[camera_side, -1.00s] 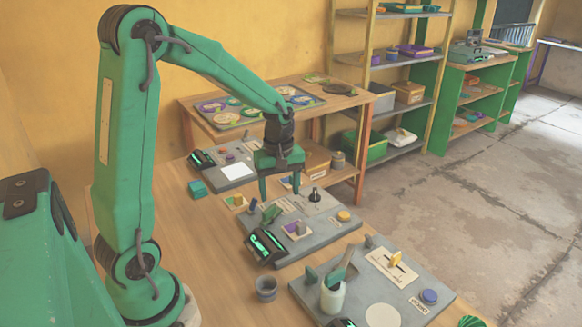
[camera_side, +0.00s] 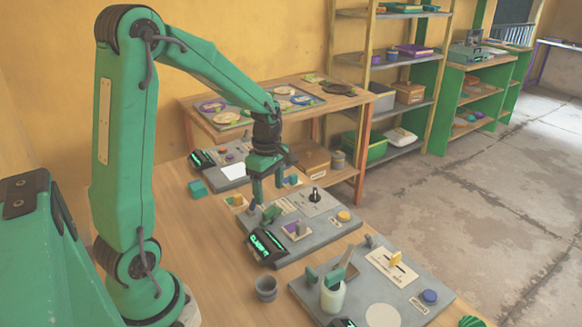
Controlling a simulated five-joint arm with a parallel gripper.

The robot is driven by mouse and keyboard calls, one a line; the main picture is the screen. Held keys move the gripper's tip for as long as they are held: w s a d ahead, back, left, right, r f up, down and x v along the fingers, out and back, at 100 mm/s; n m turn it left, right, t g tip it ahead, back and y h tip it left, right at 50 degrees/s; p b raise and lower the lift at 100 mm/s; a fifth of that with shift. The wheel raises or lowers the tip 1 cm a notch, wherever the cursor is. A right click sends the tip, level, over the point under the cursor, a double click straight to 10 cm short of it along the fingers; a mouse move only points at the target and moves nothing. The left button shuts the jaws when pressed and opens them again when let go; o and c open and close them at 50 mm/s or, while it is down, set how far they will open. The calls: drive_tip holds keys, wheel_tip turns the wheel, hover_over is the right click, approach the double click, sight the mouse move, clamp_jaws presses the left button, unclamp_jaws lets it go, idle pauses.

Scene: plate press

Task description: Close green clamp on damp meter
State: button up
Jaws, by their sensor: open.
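A green clamp-like part (camera_side: 271,214) stands tilted on the middle grey panel (camera_side: 325,226). A dark meter with a lit green display (camera_side: 266,246) sits at that panel's front left corner; its label is too small to read, so I cannot tell whether it is the damp meter. Another green lever-like part (camera_side: 312,275) stands on the front panel. My gripper (camera_side: 267,192) points down above the back left part of the middle panel, open and empty. Its fingers are just behind and above the tilted green part, and I cannot tell whether they touch anything.
A yellow button (camera_side: 343,216) and a black knob (camera_side: 315,194) are on the middle panel. The front panel (camera_side: 352,306) holds a white bottle (camera_side: 333,293) and a blue button (camera_side: 429,297). A grey cup (camera_side: 266,288) and a green block (camera_side: 197,188) stand on the wooden table.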

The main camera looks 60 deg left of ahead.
sight(270, 209)
drive_tip(key=shift+f, duration=3.45)
drive_tip(key=shift+c, duration=0.3)
drive_tip(key=c, duration=0.9)
